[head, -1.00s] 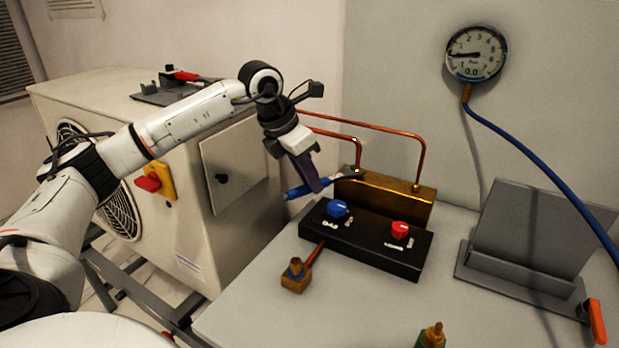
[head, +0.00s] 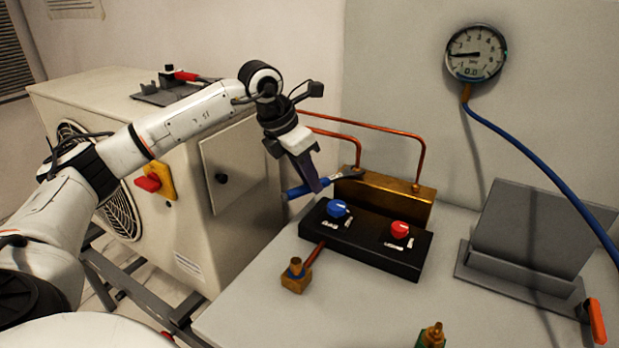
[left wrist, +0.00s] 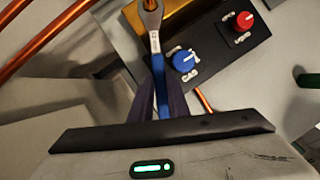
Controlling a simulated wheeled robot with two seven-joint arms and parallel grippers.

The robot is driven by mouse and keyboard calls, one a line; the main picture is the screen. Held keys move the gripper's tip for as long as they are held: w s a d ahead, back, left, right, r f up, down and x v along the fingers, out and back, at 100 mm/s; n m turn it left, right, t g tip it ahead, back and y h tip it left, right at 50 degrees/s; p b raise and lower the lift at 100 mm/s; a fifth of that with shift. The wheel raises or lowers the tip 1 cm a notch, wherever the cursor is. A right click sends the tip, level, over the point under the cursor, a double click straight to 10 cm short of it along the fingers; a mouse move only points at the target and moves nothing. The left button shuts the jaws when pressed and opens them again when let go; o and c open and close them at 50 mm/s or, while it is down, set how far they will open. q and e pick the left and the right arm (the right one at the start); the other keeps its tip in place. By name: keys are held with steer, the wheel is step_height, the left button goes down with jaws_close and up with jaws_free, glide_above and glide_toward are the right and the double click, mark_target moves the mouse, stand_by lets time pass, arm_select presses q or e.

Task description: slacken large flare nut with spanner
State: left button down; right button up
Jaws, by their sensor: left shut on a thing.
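My left gripper (head: 312,186) is shut on the blue handle of the spanner (head: 297,191), above the left end of the black valve block. In the left wrist view the spanner (left wrist: 160,62) points away from the gripper (left wrist: 160,105), and its open ring-like head is around or over a brass nut (left wrist: 150,5) at the top edge. In the head view the spanner's head lies at the left end of the brass block (head: 384,197), where a copper pipe comes down. The exact seating on the nut cannot be told. My right gripper is out of view.
The black block carries a blue knob (head: 337,208) and a red knob (head: 399,229). Copper pipes (head: 370,126) arch behind. A brass fitting (head: 296,276) stands in front, a gauge (head: 475,53) hangs on the wall, and a grey stand (head: 528,245) is at right.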

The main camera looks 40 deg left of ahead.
arm_select(q)
steer(key=shift+d, duration=0.1)
stand_by(0.4)
steer(key=shift+s+d+n+y+p, duration=0.1)
steer(key=shift+d+n+y+p, duration=0.35)
steer(key=shift+d+n, duration=0.95)
steer(key=shift+d+n+y, duration=0.45)
steer(key=shift+d+n, duration=0.45)
steer(key=shift+d, duration=0.25)
steer(key=shift+w+d+n+y+p, duration=0.15)
steer(key=shift+d+n+y, duration=0.05)
steer(key=shift+d+n, duration=0.3)
steer(key=shift+w+d+n+y+p, duration=0.2)
steer(key=shift+d+n, duration=0.2)
steer(key=shift+d, duration=0.2)
stand_by(0.8)
steer(key=shift+w+d+n+y, duration=0.2)
steer(key=shift+w+d+n, duration=0.1)
steer(key=shift+d+n, duration=0.25)
steer(key=shift+w+d+n+y, duration=0.2)
steer(key=shift+w+d+n, duration=0.05)
steer(key=shift+d+n, duration=0.3)
stand_by(1.3)
steer(key=shift+s+a+m, duration=0.25)
steer(key=shift+a+m, duration=0.25)
steer(key=shift+a, duration=0.1)
